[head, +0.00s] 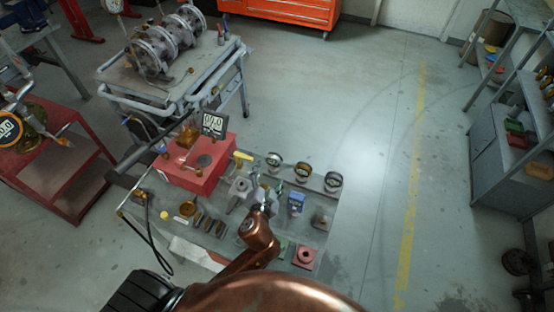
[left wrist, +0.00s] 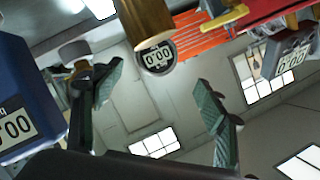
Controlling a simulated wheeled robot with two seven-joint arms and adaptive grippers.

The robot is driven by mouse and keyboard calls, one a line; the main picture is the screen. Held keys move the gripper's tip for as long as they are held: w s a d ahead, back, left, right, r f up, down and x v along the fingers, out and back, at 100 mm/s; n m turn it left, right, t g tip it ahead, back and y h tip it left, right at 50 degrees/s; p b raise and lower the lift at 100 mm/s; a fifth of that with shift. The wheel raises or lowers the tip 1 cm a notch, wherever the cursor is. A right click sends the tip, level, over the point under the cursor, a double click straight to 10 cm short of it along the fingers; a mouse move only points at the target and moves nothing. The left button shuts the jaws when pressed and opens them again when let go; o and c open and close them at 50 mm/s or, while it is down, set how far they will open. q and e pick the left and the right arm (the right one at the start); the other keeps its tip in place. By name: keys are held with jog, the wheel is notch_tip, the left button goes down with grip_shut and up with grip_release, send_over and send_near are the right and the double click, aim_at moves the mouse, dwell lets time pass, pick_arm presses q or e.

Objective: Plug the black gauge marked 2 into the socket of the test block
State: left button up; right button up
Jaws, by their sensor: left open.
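Three round gauges stand in a row on the bench: a left one (head: 274,159), a middle one (head: 302,171) and a right one (head: 333,181). Their number marks are too small to read. A grey block (head: 240,187) by a yellow handle may be the test block; its socket cannot be made out. My left gripper (head: 267,196) is over the bench, right of this block and in front of the gauges. In the left wrist view its green-padded fingers (left wrist: 165,105) are apart with nothing between them. A round dark-rimmed gauge (left wrist: 157,57) reading 0.00 shows beyond them. My right gripper is out of view.
A red box (head: 198,160) with a digital gauge (head: 213,125) stands left of the block. A blue device (head: 296,201), a red flanged part (head: 306,256) and small fittings (head: 205,221) crowd the bench. The floor right of the bench is clear.

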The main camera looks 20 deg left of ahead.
aim_at(273, 162)
pick_arm(q)
jog(key=x, duration=0.5)
jog(key=b+x, duration=0.1)
jog(key=x, duration=0.1)
jog(key=shift+w+f, duration=0.3)
jog(key=shift+f, duration=0.15)
jog(key=shift+d, duration=0.1)
jog(key=c, duration=1.4)
